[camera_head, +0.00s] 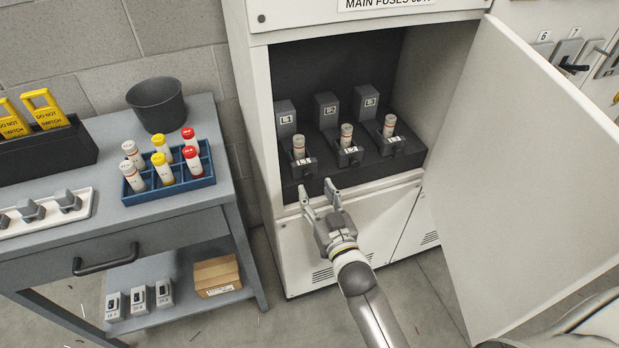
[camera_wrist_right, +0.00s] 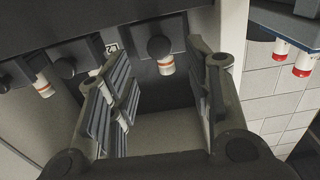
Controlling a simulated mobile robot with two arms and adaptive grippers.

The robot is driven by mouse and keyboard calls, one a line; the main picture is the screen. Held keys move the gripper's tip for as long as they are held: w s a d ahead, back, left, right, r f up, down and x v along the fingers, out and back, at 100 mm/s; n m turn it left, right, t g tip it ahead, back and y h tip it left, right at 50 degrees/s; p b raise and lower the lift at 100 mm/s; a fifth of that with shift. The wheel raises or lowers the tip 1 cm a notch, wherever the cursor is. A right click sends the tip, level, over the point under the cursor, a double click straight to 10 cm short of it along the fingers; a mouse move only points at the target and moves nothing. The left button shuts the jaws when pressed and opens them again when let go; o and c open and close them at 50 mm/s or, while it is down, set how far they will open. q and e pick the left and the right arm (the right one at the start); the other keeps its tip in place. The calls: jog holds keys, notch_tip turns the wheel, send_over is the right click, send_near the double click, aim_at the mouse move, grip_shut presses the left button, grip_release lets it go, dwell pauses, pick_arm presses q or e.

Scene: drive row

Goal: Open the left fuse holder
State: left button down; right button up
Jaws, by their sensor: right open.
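The left fuse holder (camera_head: 304,167) is a dark unit with a white label and a knob on its front, at the left of a row of three inside the open cabinet. A white fuse (camera_head: 299,147) with a pale top stands in it. My right gripper (camera_head: 317,188) is open and empty, just in front of and below this holder. In the right wrist view the holder's round knob (camera_wrist_right: 160,47) shows beyond and between the spread fingers (camera_wrist_right: 155,90), apart from them. My left gripper is not in view.
The middle (camera_head: 349,156) and right (camera_head: 390,143) fuse holders stand close beside it. The cabinet door (camera_head: 530,170) hangs open at right. At left, a grey workbench (camera_head: 150,232) carries a blue fuse rack (camera_head: 185,186), a dark bin (camera_head: 157,105) and yellow tags (camera_head: 42,109).

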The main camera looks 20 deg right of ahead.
aim_at(308, 177)
jog(key=shift+w+a, duration=0.1)
jog(key=shift+w, duration=2.7)
jog(key=shift+c, duration=0.4)
grip_shut()
